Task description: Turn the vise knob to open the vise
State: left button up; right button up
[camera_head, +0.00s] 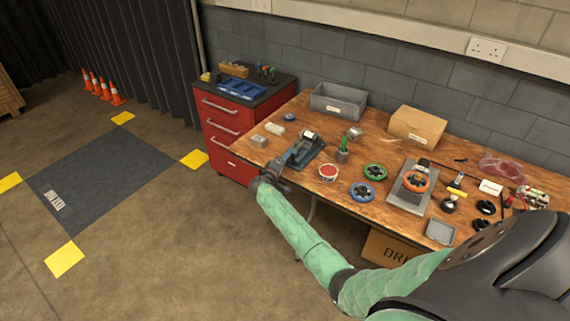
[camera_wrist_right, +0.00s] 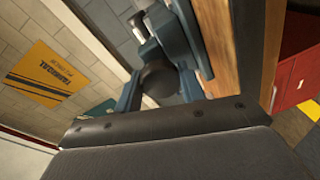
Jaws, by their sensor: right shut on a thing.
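The blue-grey vise (camera_head: 301,151) stands at the left front edge of the wooden workbench, with a pale cylindrical piece (camera_head: 309,135) at its jaws. My right gripper (camera_head: 272,176) is at the front end of the vise, shut on the vise knob. In the head view the gripper hides the knob. The right wrist view shows the vise (camera_wrist_right: 181,45) close up and a dark round part (camera_wrist_right: 158,80), which looks like the knob, just beyond the dark gripper edge. My left gripper is not in view.
The workbench (camera_head: 330,200) holds a grey bin (camera_head: 339,102), a cardboard box (camera_head: 418,126), a green handwheel (camera_head: 375,172), a blue handwheel (camera_head: 362,191) and an orange handwheel (camera_head: 416,181). A red drawer cabinet (camera_head: 226,138) stands left of the bench.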

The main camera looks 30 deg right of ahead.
jog(key=shift+a+n, duration=0.1)
jog(key=shift+n, duration=1)
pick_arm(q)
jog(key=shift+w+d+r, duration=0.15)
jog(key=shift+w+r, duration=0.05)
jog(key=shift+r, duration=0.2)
pick_arm(e)
jog(key=shift+f+n+g, duration=0.1)
jog(key=shift+n+g, duration=0.3)
jog(key=shift+n, duration=0.6)
jog(key=o, duration=0.9)
jog(key=shift+w, duration=0.1)
jog(key=shift+o, duration=0.2)
jog(key=shift+s+a, duration=0.2)
jog(key=shift+a, duration=0.05)
pick_arm(q)
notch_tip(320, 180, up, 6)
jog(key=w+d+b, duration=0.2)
jog(key=b, duration=0.1)
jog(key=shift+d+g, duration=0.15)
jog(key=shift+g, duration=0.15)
pick_arm(e)
jog(key=v, duration=0.7)
jog(key=shift+a, duration=0.2)
